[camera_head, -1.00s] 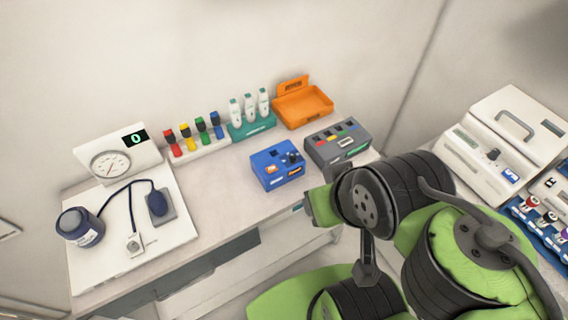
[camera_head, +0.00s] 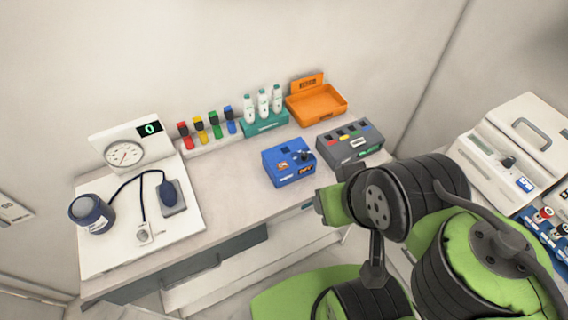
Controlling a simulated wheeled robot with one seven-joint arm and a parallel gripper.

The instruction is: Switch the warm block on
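A small blue box (camera_head: 288,170) stands near the front edge of the counter. It has a dark knob or socket on top and a small orange patch on its front. No readable label shows which one is the warm block, and I cannot tell any switch's position. My green and black arm links fill the lower right, in front of the counter's right end. My gripper is not in view.
An orange open bin (camera_head: 318,106), a teal rack of white bottles (camera_head: 265,125) and several coloured-capped vials line the wall. A white gauge board (camera_head: 130,146) with a cuff and bulb is at left. A white device (camera_head: 500,150) stands right. The counter's middle (camera_head: 225,185) is clear.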

